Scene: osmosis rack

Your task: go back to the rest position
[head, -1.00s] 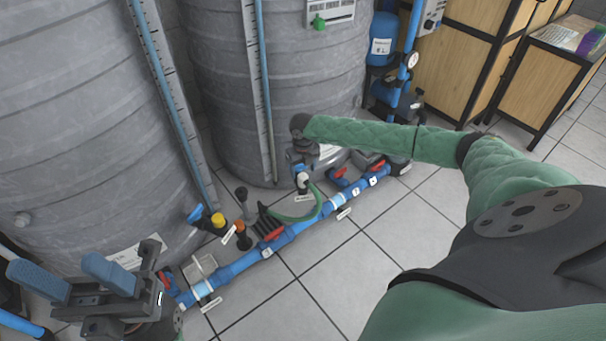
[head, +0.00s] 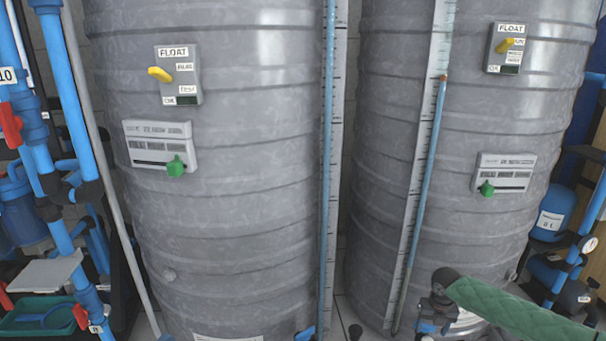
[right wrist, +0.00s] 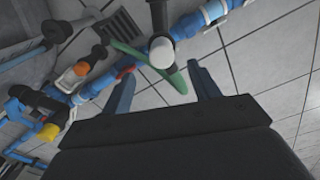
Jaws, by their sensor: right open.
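My right gripper (head: 432,322) is at the bottom edge of the head view, below the black wrist end of my green-sleeved arm. In the right wrist view my right gripper (right wrist: 160,75) has its two blue fingers spread apart with nothing held between them. Whether the fingers touch either one I cannot tell. My left gripper is not in the head view.
Two large grey ribbed tanks, left (head: 240,230) and right (head: 385,180), fill the head view. Blue pipes with red valve handles (head: 10,125) stand at the left. A blue canister (head: 553,212) is at the right. Blue floor piping (right wrist: 200,20) and grey tiles (right wrist: 262,55) lie below the right gripper.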

